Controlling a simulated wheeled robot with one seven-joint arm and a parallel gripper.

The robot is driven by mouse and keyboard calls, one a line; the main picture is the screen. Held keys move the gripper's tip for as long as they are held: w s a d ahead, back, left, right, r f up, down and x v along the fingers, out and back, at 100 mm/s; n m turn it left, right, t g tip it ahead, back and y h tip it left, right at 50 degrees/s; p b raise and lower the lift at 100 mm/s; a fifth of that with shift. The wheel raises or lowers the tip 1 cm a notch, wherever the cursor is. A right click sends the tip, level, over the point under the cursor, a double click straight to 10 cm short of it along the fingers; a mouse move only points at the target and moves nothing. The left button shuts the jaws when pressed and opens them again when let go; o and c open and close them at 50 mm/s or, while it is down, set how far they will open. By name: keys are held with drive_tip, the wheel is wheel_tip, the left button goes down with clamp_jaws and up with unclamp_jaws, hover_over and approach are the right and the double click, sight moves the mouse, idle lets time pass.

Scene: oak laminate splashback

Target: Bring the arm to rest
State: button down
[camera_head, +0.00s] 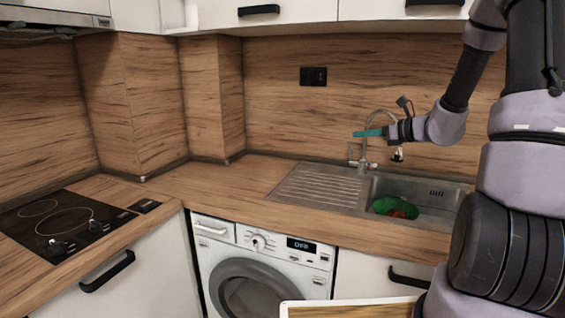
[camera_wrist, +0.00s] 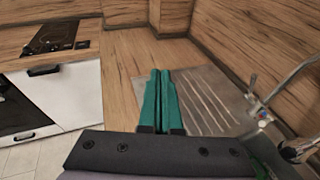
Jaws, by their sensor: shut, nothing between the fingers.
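My gripper (camera_head: 368,133) has teal fingers and is held out to the left above the sink area, in front of the faucet. In the wrist view my gripper (camera_wrist: 158,76) shows its two fingers pressed together with nothing between them. My arm comes in from the right side of the head view, bent, with its large links covering the right edge. The fingers are above the counter and apart from it.
The sink (camera_head: 430,210) holds a green item (camera_head: 394,206) with something reddish by it. The faucet (camera_head: 364,150) stands close by the gripper. The cooktop (camera_head: 62,222) is at left, the washing machine (camera_head: 262,270) below the counter (camera_head: 225,187). Upper cabinets (camera_head: 290,14) hang above.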

drive_tip(key=s+a+r+n+g+h, duration=0.1)
drive_tip(key=s+a+r+n+g, duration=0.25)
drive_tip(key=s+n, duration=0.4)
drive_tip(key=s+a+r+n+g+h, duration=0.2)
drive_tip(key=s+a+r+n+g, duration=0.15)
drive_tip(key=s+n, duration=0.4)
drive_tip(key=s+d+r+n+t+h, duration=0.2)
drive_tip(key=s+d+r+n+h, duration=0.1)
drive_tip(key=s, duration=0.4)
drive_tip(key=s+d+r+n+t+h, duration=0.2)
drive_tip(key=s+d+r+n+h, duration=0.1)
drive_tip(key=s+n, duration=0.2)
drive_tip(key=shift+s, duration=1.05)
